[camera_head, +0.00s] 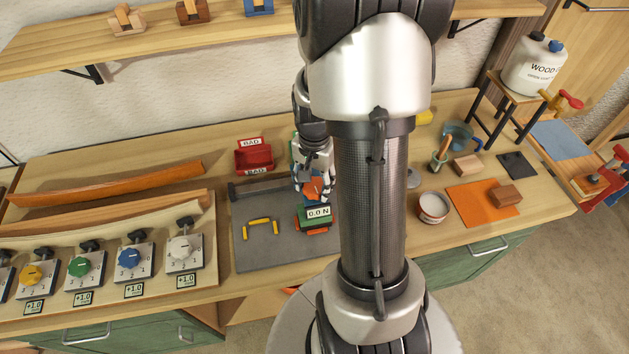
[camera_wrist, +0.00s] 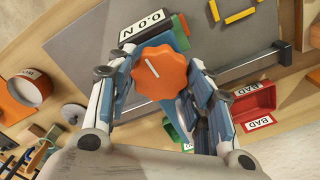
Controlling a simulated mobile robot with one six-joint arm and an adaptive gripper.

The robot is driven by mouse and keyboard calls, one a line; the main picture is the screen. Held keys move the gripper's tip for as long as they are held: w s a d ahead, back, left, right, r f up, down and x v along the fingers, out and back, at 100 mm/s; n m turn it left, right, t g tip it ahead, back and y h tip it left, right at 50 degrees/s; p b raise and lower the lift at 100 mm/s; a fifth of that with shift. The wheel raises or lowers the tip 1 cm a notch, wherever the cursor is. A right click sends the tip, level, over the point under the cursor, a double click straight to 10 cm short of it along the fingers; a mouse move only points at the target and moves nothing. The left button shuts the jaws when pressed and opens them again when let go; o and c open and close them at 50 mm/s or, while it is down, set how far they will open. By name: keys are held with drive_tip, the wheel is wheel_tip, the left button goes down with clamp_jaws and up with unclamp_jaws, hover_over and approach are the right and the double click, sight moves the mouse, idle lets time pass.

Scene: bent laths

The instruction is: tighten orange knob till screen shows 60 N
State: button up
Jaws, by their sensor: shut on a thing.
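The orange knob (camera_wrist: 160,72) is a lobed disc with a white mark line, seen close up in the wrist view. It also shows in the head view (camera_head: 313,188). My gripper (camera_wrist: 163,88) has its two fingers on either side of the knob and is shut on it. My arm hides part of the bench to the right of the knob.
A grey plate (camera_head: 260,240) with yellow pieces lies under the fixture. A red BAD bin (camera_head: 254,157) stands behind it. A panel of coloured dials (camera_head: 135,260) is at the left.

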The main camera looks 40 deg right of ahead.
sight(315, 185)
drive_tip(key=m, duration=0.6)
drive_tip(key=shift+m, duration=0.3)
drive_tip(key=m, duration=0.6)
idle(0.4)
drive_tip(key=o, duration=1.1)
wheel_tip(315, 185, up, 12)
drive_tip(key=shift+r, duration=0.1)
